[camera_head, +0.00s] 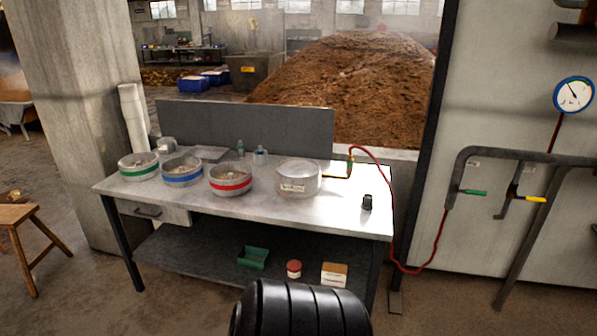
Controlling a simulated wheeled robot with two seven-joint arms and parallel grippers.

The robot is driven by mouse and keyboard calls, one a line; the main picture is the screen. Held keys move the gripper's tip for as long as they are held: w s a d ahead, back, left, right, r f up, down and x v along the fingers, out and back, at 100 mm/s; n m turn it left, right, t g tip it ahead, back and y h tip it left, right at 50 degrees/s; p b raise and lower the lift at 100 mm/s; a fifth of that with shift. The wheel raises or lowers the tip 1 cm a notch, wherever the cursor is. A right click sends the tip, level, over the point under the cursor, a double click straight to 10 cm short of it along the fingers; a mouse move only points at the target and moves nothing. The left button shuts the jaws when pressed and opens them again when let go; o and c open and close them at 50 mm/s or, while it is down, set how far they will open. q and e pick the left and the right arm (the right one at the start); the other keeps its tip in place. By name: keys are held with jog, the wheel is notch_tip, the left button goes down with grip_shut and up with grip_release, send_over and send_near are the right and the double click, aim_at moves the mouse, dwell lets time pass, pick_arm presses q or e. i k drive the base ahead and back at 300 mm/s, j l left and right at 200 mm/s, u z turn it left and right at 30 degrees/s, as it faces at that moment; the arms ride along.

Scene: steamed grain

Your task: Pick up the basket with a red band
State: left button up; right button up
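The basket with a red band (231,187) stands upright on the metal table (340,205), near the middle of its front part. It is a round, shallow metal basket with some pale contents. A basket with a blue band (183,178) is to its left, and one with a green band (138,173) is farther left. A lidded round metal pot (298,180) is to its right. Neither of my grippers is in view, and nothing is touching the red-banded basket.
A small dark cup (367,202) stands near the table's right end. A red hose (384,175) runs from the table to wall pipes at right. Two small bottles stand behind the baskets. The lower shelf holds a green tray (253,257). A wooden stool (20,225) is at left.

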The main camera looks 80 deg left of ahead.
aim_at(230, 178)
jog(key=u, duration=3.35)
